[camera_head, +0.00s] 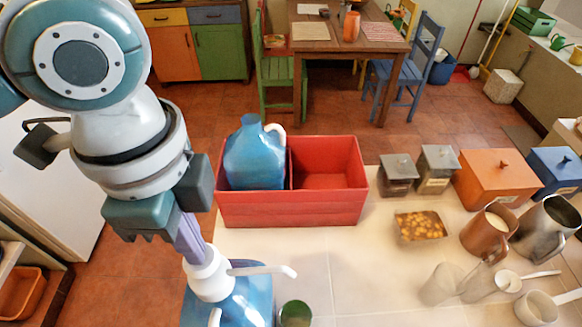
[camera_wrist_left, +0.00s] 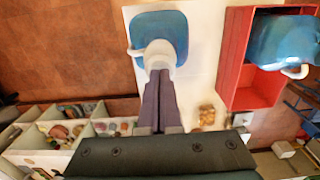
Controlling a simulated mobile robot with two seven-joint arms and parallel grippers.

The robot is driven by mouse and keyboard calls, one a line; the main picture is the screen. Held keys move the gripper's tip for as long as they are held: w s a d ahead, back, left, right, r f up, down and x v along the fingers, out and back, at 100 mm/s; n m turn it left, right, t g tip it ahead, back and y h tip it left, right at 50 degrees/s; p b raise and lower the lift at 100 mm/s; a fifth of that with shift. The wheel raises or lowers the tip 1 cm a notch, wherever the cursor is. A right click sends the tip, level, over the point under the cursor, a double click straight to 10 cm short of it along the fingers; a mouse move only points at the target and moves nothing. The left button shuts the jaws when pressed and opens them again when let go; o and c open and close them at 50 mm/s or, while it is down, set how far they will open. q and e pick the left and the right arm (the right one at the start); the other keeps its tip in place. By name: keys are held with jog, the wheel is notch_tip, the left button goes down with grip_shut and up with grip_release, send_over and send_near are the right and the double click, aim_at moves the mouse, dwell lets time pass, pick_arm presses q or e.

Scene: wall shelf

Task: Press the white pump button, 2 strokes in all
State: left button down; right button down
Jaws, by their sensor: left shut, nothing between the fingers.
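A blue dispenser bottle (camera_head: 245,303) stands at the bottom of the head view, with a white pump button (camera_head: 208,276) and a white spout pointing right. In the left wrist view the blue bottle (camera_wrist_left: 150,28) and the white pump button (camera_wrist_left: 160,55) show straight beyond the fingers. My left gripper (camera_head: 196,248) points down with its purple fingers closed together and empty. Its fingertips (camera_wrist_left: 159,76) are at the top of the pump button and appear to touch it. I cannot tell how far the button is pressed in. My right gripper is not in view.
A red two-part crate (camera_head: 291,208) holds a blue jug (camera_head: 256,155) in its left part. A green cup (camera_head: 295,314) stands close right of the bottle. Tins, an orange box (camera_head: 495,180), mugs and clear cups crowd the right side. The pale middle counter (camera_head: 345,262) is clear.

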pick_arm(q)
jog(key=shift+f+b, duration=0.75)
jog(key=shift+f, duration=0.5)
jog(key=shift+r, duration=0.1)
jog(key=shift+r+p, duration=1.85)
jog(key=shift+p, duration=0.4)
jog(key=shift+f, duration=0.2)
